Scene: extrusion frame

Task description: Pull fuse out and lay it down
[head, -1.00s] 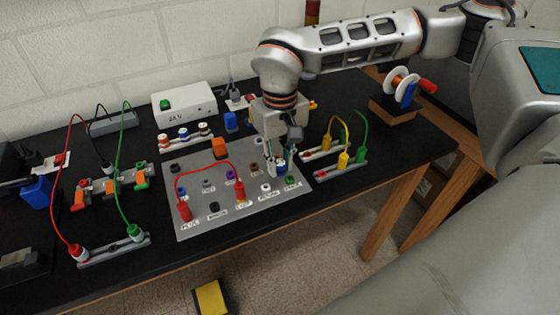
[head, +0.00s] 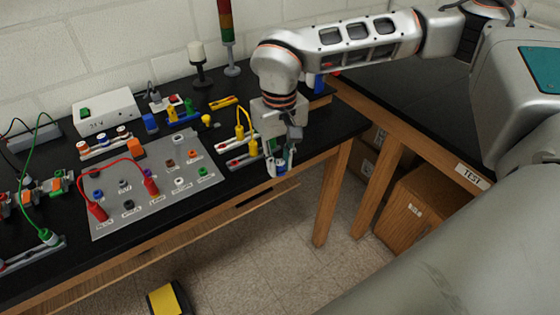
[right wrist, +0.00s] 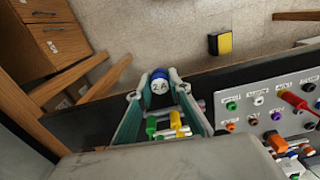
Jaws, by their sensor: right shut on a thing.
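My right gripper (head: 281,163) points down near the front right edge of the black table (head: 335,118). In the right wrist view its two fingers (right wrist: 160,88) are closed on the fuse (right wrist: 159,84), a blue cylinder with a white end marked 2A. In the head view the fuse is mostly hidden between the fingers. It is held clear of the grey panel (head: 150,212), to the panel's right. My left gripper is not in view.
Yellow plugs (head: 252,147) with a looped lead stand close to the left of the right gripper. A red lead arches over the panel. A white 24V box (head: 104,110) and a signal tower (head: 227,35) stand at the back. Open floor lies beyond the table's front edge.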

